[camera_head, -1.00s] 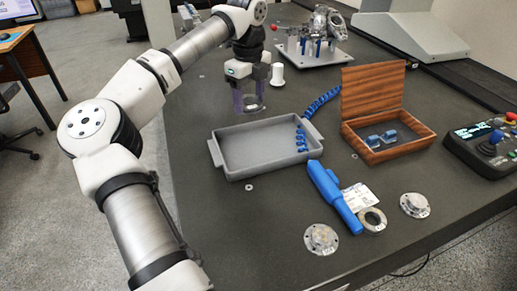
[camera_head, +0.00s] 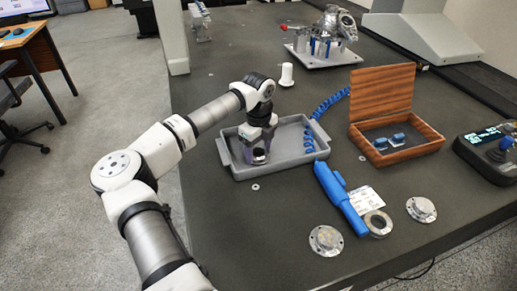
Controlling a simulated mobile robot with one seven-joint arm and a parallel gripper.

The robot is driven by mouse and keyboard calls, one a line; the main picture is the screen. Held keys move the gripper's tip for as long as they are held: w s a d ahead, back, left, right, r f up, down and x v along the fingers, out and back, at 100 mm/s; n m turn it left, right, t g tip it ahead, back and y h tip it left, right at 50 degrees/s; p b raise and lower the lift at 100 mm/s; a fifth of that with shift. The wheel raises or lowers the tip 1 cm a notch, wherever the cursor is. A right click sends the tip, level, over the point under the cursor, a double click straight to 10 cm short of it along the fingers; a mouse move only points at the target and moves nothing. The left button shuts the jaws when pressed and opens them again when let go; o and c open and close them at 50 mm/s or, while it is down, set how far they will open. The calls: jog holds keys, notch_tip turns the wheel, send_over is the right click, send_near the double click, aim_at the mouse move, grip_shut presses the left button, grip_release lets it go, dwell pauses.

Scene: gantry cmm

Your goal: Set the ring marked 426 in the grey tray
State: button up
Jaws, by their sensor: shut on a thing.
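The grey tray (camera_head: 303,155) lies on the dark table, with a handle at each end. My gripper (camera_head: 259,157) points down inside the left part of the tray, near its floor. It is shut on a small ring (camera_head: 260,153), mostly hidden by the fingers. I cannot read any mark on it, nor tell whether it touches the tray floor. Another ring (camera_head: 378,224) lies on the table beside a white paper label (camera_head: 366,200), too small to read.
A blue handheld tool (camera_head: 342,198) with a coiled cord (camera_head: 327,103) lies right of the tray. Two metal flanges (camera_head: 326,240) (camera_head: 421,209) lie in front. An open wooden box (camera_head: 404,155), a control panel (camera_head: 490,152) and a white spool (camera_head: 286,74) stand around.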

jog(key=shift+f, duration=0.15)
jog(key=shift+f, duration=0.1)
jog(key=o, duration=1.3)
jog(key=shift+c, duration=0.2)
notch_tip(320, 180, up, 12)
jog(key=shift+b, duration=0.35)
